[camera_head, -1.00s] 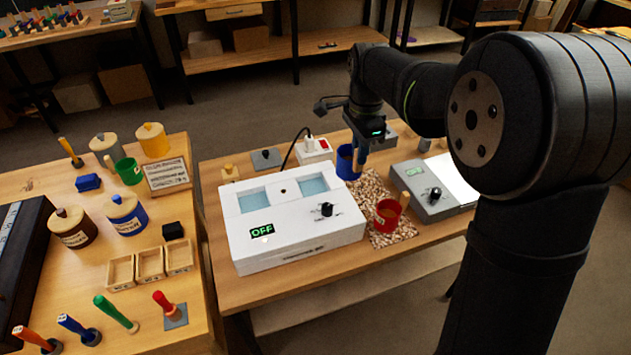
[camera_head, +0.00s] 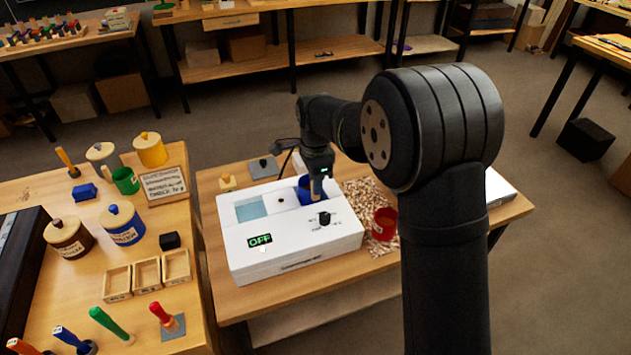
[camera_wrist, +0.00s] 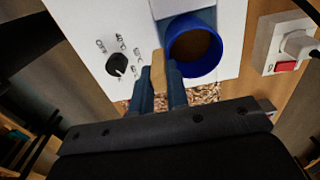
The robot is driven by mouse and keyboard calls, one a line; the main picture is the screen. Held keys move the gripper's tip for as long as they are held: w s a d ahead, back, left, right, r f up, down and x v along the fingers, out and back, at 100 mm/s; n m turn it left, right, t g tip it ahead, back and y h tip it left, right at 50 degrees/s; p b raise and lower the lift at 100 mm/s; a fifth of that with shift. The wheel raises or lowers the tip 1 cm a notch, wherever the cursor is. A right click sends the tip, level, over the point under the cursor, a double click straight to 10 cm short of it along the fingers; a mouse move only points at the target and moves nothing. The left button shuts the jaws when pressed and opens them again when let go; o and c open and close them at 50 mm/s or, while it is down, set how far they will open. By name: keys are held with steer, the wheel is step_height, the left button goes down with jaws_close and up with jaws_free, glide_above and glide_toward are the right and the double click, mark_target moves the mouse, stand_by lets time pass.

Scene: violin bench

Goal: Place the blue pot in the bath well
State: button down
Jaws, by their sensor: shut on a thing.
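The blue pot (camera_head: 304,186), with brown contents, is at the right well of the white bath (camera_head: 295,245). In the wrist view the pot (camera_wrist: 170,48) overlaps the pale well opening; I cannot tell whether its base is above or inside the well. My gripper (camera_head: 317,195) is shut on the pot's tan handle (camera_wrist: 158,70), on the pot's near side. The gripper also shows in the wrist view (camera_wrist: 160,82). The left well (camera_head: 250,209) is clear and pale blue. The bath's display reads OFF, with a black knob (camera_head: 324,218) close to my gripper.
A red pot (camera_head: 383,222) stands on the speckled mat (camera_head: 362,192) right of the bath. A white box with a red switch and plug (camera_wrist: 285,55) is beside the bath. The left bench holds lidded jars, a green pot (camera_head: 126,181) and small wooden trays (camera_head: 147,273).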

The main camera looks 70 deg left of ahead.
steer(key=shift+f, duration=0.1)
steer(key=c, duration=1.4)
jaws_free()
step_height(320, 180, up, 12)
steer(key=shift+r, duration=0.2)
step_height(320, 180, down, 12)
steer(key=shift+r, duration=1.9)
